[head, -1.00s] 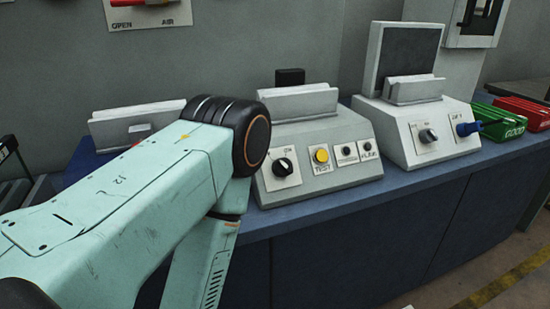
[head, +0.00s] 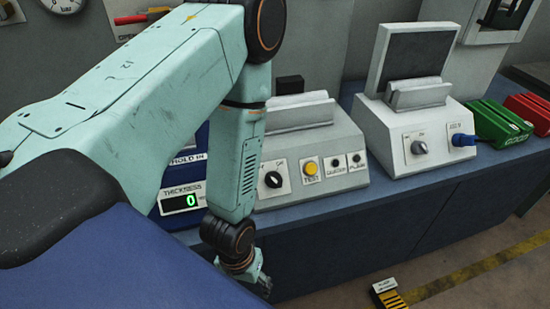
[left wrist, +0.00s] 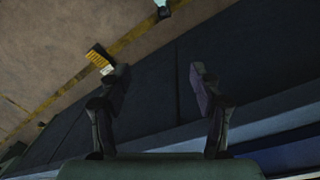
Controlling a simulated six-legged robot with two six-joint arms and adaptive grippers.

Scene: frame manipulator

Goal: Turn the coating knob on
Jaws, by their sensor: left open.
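A black knob (head: 273,179) is on the front of the grey middle station, left of a yellow TEST button (head: 311,169). A grey knob (head: 419,147) is on the white station to its right. The knob labels are too small to read surely, so I cannot tell which is the coating knob. My left gripper (head: 262,284) hangs low in front of the blue bench, below the black knob and apart from it. In the left wrist view its two fingers (left wrist: 160,78) are spread with nothing between them. My right gripper is not in view.
A blue unit with a THICKNESS display (head: 181,203) reading 0 is partly behind my left arm. A blue plug (head: 463,140) and green (head: 497,122) and red (head: 530,110) boxes are at the right. A yellow-black object (head: 388,294) lies on the floor.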

